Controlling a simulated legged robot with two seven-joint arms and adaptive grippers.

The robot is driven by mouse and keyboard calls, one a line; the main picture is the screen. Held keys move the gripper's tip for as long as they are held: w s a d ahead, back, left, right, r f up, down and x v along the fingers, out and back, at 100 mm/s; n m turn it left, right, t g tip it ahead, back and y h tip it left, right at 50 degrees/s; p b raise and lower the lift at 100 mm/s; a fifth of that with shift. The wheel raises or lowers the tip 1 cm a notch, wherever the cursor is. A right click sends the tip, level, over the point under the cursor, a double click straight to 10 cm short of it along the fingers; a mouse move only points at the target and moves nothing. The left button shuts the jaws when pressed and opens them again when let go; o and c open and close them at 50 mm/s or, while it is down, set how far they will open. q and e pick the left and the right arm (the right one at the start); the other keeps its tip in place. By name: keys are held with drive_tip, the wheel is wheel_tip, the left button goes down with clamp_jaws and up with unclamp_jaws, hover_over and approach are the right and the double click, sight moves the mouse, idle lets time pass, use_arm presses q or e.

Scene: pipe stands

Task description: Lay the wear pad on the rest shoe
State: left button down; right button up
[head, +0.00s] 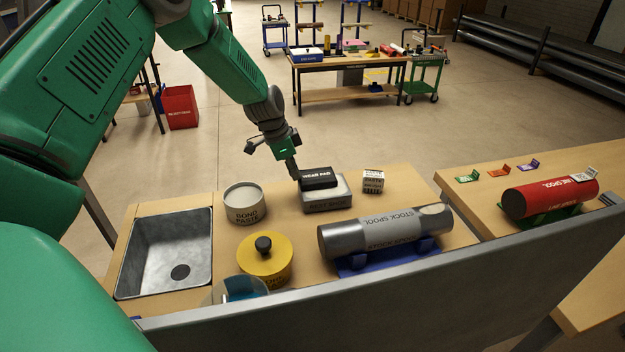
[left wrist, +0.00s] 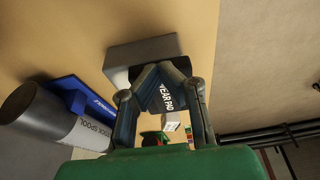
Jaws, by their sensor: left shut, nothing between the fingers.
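The black wear pad (head: 318,178) lies on top of the grey rest shoe (head: 327,202), toward its left and back part. In the left wrist view the pad's lettered face (left wrist: 167,98) shows between the fingers, and the rest shoe (left wrist: 140,50) shows behind them. My left gripper (head: 294,177) is shut and empty at the left end of the pad, very close to it; I cannot tell whether it touches. Its closed fingertips (left wrist: 161,68) partly hide the pad in the wrist view. My right gripper is not in view.
A bond paste tub (head: 245,205), a yellow lidded pot (head: 264,260) and a sink (head: 165,255) are to the left. A small lettered box (head: 373,182) stands right of the shoe. The stock spool (head: 385,233) lies in a blue cradle in front. A grey rail crosses the near edge.

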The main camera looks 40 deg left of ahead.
use_arm(q)
drive_tip(key=shift+w+d, duration=0.1)
drive_tip(key=shift+w, duration=0.1)
drive_tip(key=shift+w+d, duration=0.25)
drive_tip(key=shift+d, duration=0.15)
drive_tip(key=shift+w, duration=0.1)
idle(0.6)
drive_tip(key=shift+s+a, duration=0.25)
idle(0.5)
drive_tip(key=shift+r+p, duration=1.95)
drive_tip(key=shift+r, duration=0.6)
